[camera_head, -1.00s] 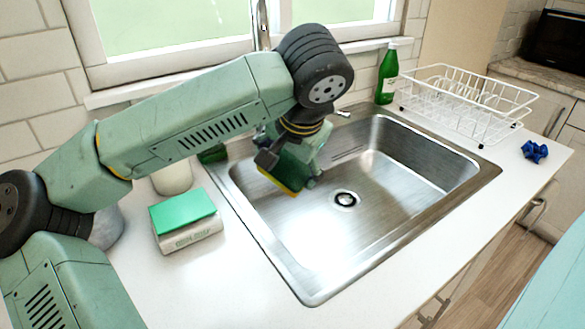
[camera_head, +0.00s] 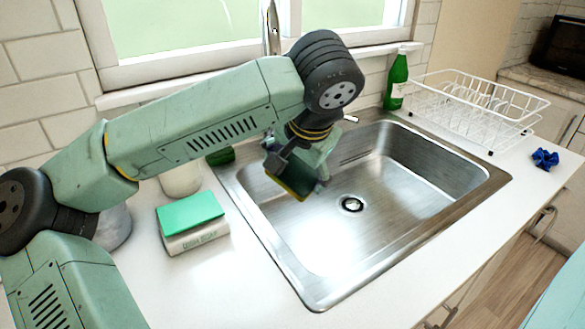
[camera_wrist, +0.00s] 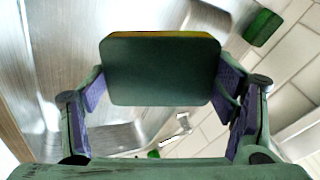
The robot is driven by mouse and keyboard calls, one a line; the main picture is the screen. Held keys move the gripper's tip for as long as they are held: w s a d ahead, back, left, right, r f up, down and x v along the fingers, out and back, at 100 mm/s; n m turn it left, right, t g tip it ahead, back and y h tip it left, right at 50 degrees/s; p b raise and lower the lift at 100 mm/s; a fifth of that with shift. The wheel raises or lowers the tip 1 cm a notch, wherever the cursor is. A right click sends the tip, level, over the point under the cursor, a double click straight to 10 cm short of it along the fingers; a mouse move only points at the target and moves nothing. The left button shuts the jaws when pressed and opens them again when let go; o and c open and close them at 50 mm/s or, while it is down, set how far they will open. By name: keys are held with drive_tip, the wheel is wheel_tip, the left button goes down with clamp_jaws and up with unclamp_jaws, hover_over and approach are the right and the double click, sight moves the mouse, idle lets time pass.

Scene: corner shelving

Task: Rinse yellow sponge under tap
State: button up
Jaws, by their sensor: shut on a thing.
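My gripper (camera_head: 296,172) is shut on the yellow sponge (camera_head: 287,188) and holds it above the left part of the sink basin. In the wrist view, the sponge (camera_wrist: 160,72) sits between both finger pads, its dark green side facing the camera and a thin yellow edge at the top. The metal tap (camera_head: 271,28) rises behind my arm in front of the window; its lower part and spout are hidden by my wrist. I cannot tell from here whether water is running. The steel sink (camera_head: 330,245) is empty around its drain (camera_head: 352,204).
A green and white dish soap box (camera_head: 194,222) stands on the counter left of the sink. A green bottle (camera_head: 397,80) and a white dish rack (camera_head: 470,105) are behind and right. A blue scrunched item (camera_head: 545,158) lies at far right. The right basin is clear.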

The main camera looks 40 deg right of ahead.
drive_tip(key=shift+s+a, duration=0.4)
drive_tip(key=shift+s, duration=0.65)
drive_tip(key=shift+s+a, duration=0.4)
drive_tip(key=shift+s, duration=0.7)
drive_tip(key=shift+s+a, duration=0.4)
drive_tip(key=shift+s, duration=0.65)
drive_tip(key=p, duration=0.3)
approach(307, 191)
drive_tip(key=shift+s+a+f, duration=0.95)
drive_tip(key=shift+s+f, duration=0.25)
drive_tip(key=shift+s, duration=0.1)
